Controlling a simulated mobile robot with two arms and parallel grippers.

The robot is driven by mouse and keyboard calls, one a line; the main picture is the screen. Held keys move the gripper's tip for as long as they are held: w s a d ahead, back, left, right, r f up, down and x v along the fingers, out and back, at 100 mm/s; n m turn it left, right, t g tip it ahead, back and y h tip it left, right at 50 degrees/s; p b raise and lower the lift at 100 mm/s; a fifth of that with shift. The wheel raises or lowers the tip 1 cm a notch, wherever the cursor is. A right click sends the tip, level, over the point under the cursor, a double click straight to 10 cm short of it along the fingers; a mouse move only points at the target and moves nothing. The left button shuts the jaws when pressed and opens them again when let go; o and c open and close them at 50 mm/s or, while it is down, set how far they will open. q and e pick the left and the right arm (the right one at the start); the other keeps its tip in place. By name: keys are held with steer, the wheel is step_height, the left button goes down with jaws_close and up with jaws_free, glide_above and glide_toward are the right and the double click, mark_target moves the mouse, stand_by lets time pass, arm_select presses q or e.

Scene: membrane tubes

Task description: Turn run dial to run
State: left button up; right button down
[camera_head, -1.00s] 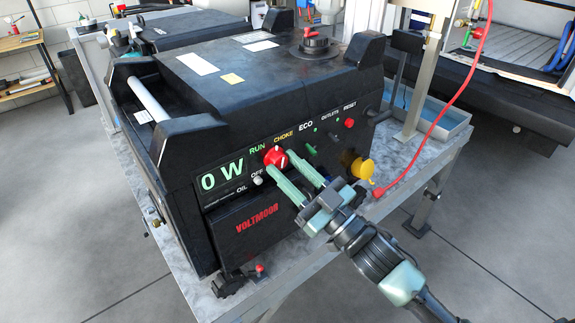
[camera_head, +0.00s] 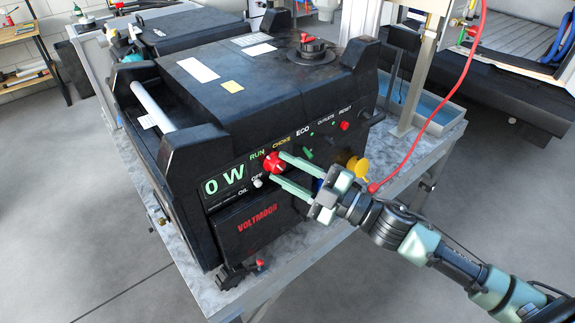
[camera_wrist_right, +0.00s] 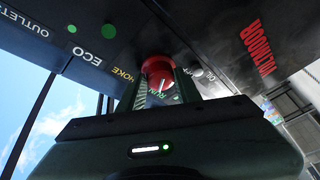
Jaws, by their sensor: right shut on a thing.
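The red run dial (camera_head: 273,163) is on the front panel of the black generator (camera_head: 250,100), between the RUN, CHOKE and OFF labels. My right gripper (camera_head: 277,168) is shut on the dial, one finger on each side. In the right wrist view the dial (camera_wrist_right: 158,72) sits between the two fingers (camera_wrist_right: 164,88). A white mark shows on the lower part of its face, on the side of the RUN lettering (camera_wrist_right: 160,118); its exact setting is hard to tell. The display (camera_head: 224,182) reads 0 W. My left gripper is not in view.
A small white knob (camera_head: 258,182) is close below the dial. A yellow cap (camera_head: 357,168) and a red cable (camera_head: 440,115) are to the right. The generator stands on a grey metal table (camera_head: 205,285); the floor in front is clear.

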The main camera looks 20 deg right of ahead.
steer(key=shift+n, duration=0.3)
steer(key=c, duration=1)
jaws_free()
steer(key=shift+s+d+f, duration=0.2)
steer(key=shift+s+d, duration=0.05)
steer(key=r+b+v, duration=0.1)
steer(key=b+v, duration=0.1)
steer(key=v, duration=0.5)
steer(key=shift+f+b, duration=0.3)
steer(key=shift+b, duration=0.05)
